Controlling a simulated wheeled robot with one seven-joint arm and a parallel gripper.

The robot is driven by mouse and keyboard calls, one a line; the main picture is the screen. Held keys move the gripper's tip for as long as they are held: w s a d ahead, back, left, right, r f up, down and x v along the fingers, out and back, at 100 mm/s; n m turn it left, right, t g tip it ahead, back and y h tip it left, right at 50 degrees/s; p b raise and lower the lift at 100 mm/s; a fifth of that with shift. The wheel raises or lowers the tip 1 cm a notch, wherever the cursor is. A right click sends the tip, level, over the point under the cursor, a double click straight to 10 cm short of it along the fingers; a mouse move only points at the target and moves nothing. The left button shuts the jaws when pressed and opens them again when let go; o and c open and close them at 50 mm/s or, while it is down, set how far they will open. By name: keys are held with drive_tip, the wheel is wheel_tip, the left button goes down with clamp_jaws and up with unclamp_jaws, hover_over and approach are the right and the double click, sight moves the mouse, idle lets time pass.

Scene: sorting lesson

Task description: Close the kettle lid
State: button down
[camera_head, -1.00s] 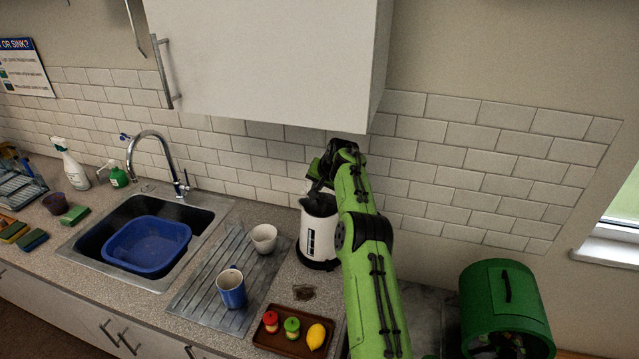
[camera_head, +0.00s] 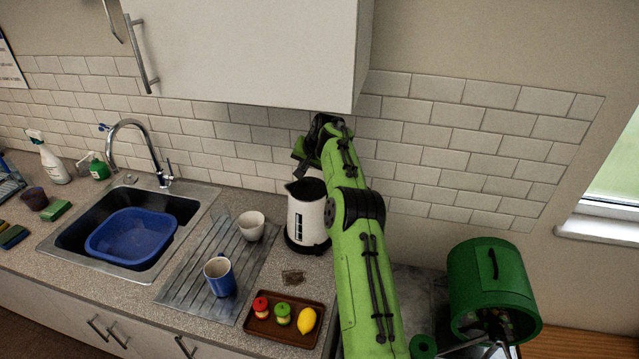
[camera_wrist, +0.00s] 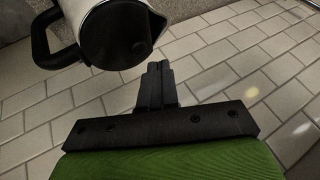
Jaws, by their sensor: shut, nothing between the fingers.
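The white kettle (camera_head: 306,217) with a black base and black top stands on the counter beside the drainer, under the wall cabinet. In the wrist view its black round lid (camera_wrist: 115,35) with a small knob shows at the top, along with the black handle (camera_wrist: 45,40) and a strip of white body. The lid appears to lie across the kettle's top; I cannot tell whether it is fully seated. My gripper (camera_wrist: 158,72) is shut and empty, its fingertips just beside the lid's rim with a small gap visible. In the head view, my gripper (camera_head: 299,155) is just above the kettle, partly hidden.
A wooden tray (camera_head: 262,331) with two toy-like items and a lemon lies in front. A blue mug (camera_head: 220,280) and white cup (camera_head: 251,226) stand on the drainer.

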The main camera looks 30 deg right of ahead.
drive_tip(key=s+r+b, duration=0.1)
drive_tip(key=s+b, duration=0.6)
drive_tip(key=s, duration=0.6)
drive_tip(key=shift+s+a+r+b, duration=0.15)
drive_tip(key=shift+s+r+b, duration=0.15)
drive_tip(key=shift+s+r, duration=0.05)
drive_tip(key=shift+f, duration=0.1)
